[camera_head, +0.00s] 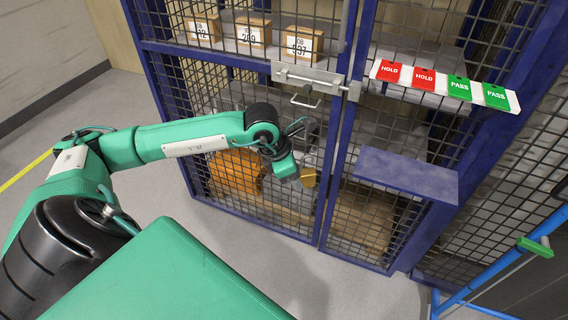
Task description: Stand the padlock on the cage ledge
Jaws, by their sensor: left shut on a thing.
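The padlock (308,177) is a small brass-coloured body at the end of my left arm, in front of the cage's mesh. My left gripper (300,173) is shut on it; the fingers are small and partly hidden by my wrist. The cage ledge (406,176) is a flat blue-purple shelf on the cage front, to the right of the padlock. The padlock is apart from the ledge, and the ledge is bare. My right gripper is not in view.
A hasp and latch plate (307,78) sits on the blue cage frame above the gripper. A strip of red HOLD and green PASS tags (443,84) hangs above the ledge. Labelled boxes (253,31) stand inside. A blue tubular frame (500,268) is at the lower right.

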